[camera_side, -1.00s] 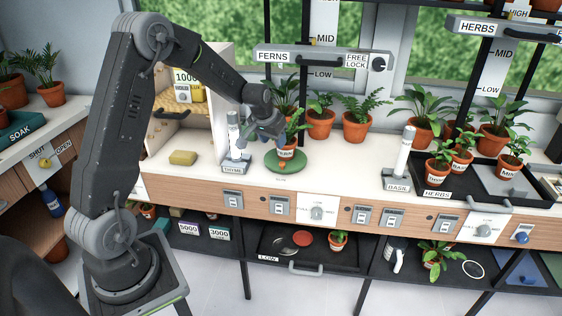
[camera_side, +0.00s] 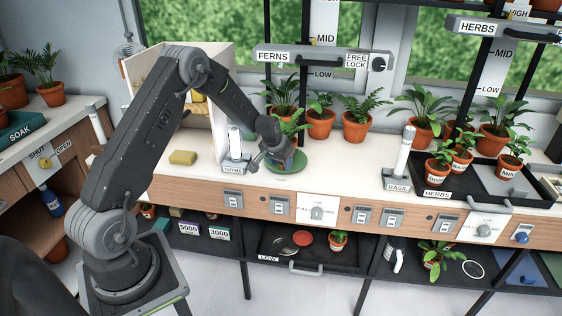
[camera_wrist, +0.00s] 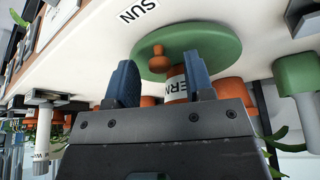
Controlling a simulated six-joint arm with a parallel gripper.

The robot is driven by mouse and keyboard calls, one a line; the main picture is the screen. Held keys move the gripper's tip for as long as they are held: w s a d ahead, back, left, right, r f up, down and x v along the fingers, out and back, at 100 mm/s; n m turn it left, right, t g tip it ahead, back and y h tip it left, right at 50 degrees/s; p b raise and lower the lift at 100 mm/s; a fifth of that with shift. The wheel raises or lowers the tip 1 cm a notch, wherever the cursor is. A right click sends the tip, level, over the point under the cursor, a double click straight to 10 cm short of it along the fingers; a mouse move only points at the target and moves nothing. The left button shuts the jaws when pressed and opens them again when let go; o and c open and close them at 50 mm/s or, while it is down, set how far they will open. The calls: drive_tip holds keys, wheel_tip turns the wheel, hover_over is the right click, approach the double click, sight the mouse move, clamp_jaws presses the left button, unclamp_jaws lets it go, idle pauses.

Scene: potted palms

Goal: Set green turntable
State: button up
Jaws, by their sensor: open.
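The green turntable (camera_side: 290,170) lies on the white bench top, and it also shows in the wrist view (camera_wrist: 220,45). An orange knob (camera_wrist: 157,52) stands near its edge. A potted plant (camera_side: 291,128) stands on the turntable; its pot, with a white "FERN" label (camera_wrist: 176,85), is largely hidden behind my gripper in the side view. My gripper (camera_side: 277,157) is low at the turntable's near left edge. In the wrist view its blue fingers (camera_wrist: 160,82) are open and empty, with the knob ahead of the gap between them.
A "THYME" stand with a white post (camera_side: 235,145) is close on the left, with a yellow sponge (camera_side: 183,158) beyond it. Potted ferns (camera_side: 357,118) line the back. A "BASIL" post (camera_side: 402,155) and a black herb tray (camera_side: 440,178) stand right. The bench between is clear.

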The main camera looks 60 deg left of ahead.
sight(269, 166)
clamp_jaws()
drive_tip(key=shift+s+a+m, duration=0.15)
drive_tip(key=shift+m, duration=0.25)
idle(0.4)
drive_tip(key=shift+s+a+m+h, duration=0.25)
drive_tip(key=shift+a+m+h, duration=0.15)
drive_tip(key=shift+m, duration=0.25)
drive_tip(key=shift+s+a+m+h, duration=0.2)
drive_tip(key=shift+a+m+h, duration=0.15)
drive_tip(key=shift+m, duration=0.3)
drive_tip(key=shift+s+a+m+h, duration=0.2)
drive_tip(key=shift+a+m+h, duration=0.25)
drive_tip(key=shift+m, duration=0.45)
drive_tip(key=shift+s+a+m+h, duration=0.2)
drive_tip(key=shift+a+m, duration=0.4)
drive_tip(key=shift+m, duration=0.3)
drive_tip(key=shift+a, duration=0.15)
unclamp_jaws()
